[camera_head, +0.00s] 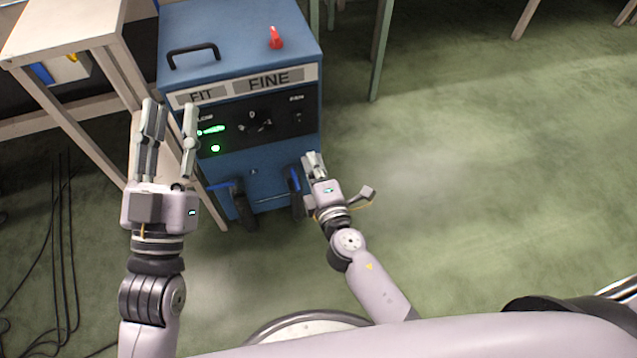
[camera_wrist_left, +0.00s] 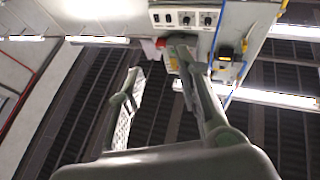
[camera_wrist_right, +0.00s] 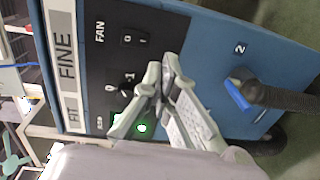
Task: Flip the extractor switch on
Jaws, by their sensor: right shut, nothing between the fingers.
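The blue extractor unit (camera_head: 240,50) stands on the floor, with "FIT FINE" on its front. Its black panel carries a green-lit element (camera_head: 210,130), a round green lamp (camera_head: 215,148), a central dial (camera_head: 255,122) and a small FAN switch (camera_head: 298,117). The FAN switch (camera_wrist_right: 134,40) also shows in the right wrist view; its position is too small to tell. My right gripper (camera_head: 313,157) is shut and empty, in front of the unit's lower right side. Its fingertips (camera_wrist_right: 160,72) appear over the panel edge, apart from the switch. My left gripper (camera_head: 171,108) is open and empty at the unit's left.
A black handle (camera_head: 193,55) and a red knob (camera_head: 275,38) are on the unit's top. Hoses (camera_wrist_right: 285,98) leave its lower front. A wooden bench (camera_head: 65,30) stands left; cables (camera_head: 60,250) lie below. Green floor at right is clear.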

